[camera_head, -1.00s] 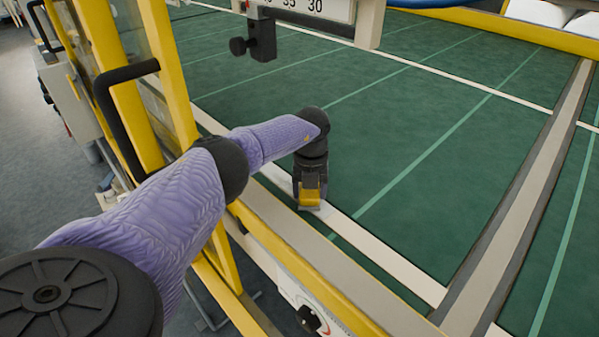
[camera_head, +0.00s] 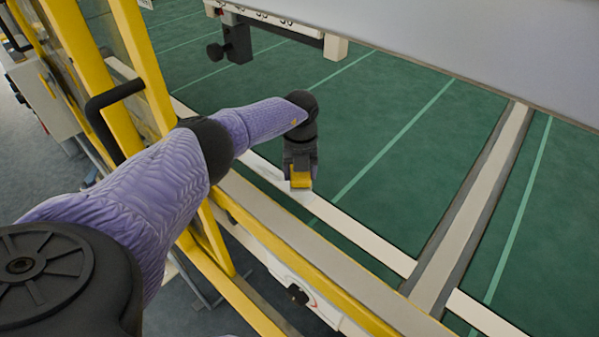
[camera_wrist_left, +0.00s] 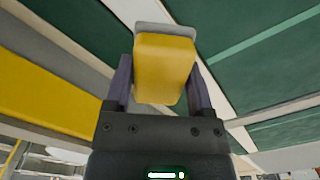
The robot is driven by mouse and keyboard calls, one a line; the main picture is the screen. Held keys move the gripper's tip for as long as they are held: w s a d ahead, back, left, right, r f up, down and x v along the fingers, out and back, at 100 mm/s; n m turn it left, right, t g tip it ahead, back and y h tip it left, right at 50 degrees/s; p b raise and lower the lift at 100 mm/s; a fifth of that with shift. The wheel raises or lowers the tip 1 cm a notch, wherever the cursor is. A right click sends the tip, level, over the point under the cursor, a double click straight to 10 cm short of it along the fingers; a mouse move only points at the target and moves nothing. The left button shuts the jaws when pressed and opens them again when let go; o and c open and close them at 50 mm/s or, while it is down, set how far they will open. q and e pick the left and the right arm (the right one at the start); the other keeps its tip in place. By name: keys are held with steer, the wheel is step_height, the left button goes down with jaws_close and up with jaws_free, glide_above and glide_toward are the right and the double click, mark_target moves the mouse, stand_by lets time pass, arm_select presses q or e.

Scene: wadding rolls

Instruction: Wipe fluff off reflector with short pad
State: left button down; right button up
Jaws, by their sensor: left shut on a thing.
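My left gripper (camera_head: 301,170) is shut on a short yellow pad (camera_head: 301,181) with a grey layer at its far end. The pad (camera_wrist_left: 164,68) also shows between the two fingers in the left wrist view. In the head view, the gripper points down over a long white strip (camera_head: 349,228) along the near edge of the green bed. I cannot tell whether the pad touches the strip. No separate reflector or fluff can be made out. My right gripper is not in view.
A yellow and grey rail (camera_head: 300,262) runs along the near side. A grey cross rail (camera_head: 470,215) spans the green bed (camera_head: 390,140). A large grey panel (camera_head: 480,45) and a dark clamp (camera_head: 238,42) overhang the back. Yellow posts (camera_head: 92,75) with a black handle stand left.

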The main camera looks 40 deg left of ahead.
arm_select(q)
steer(key=shift+r+p, duration=1.9)
steer(key=shift+r, duration=0.65)
steer(key=shift+f, duration=0.1)
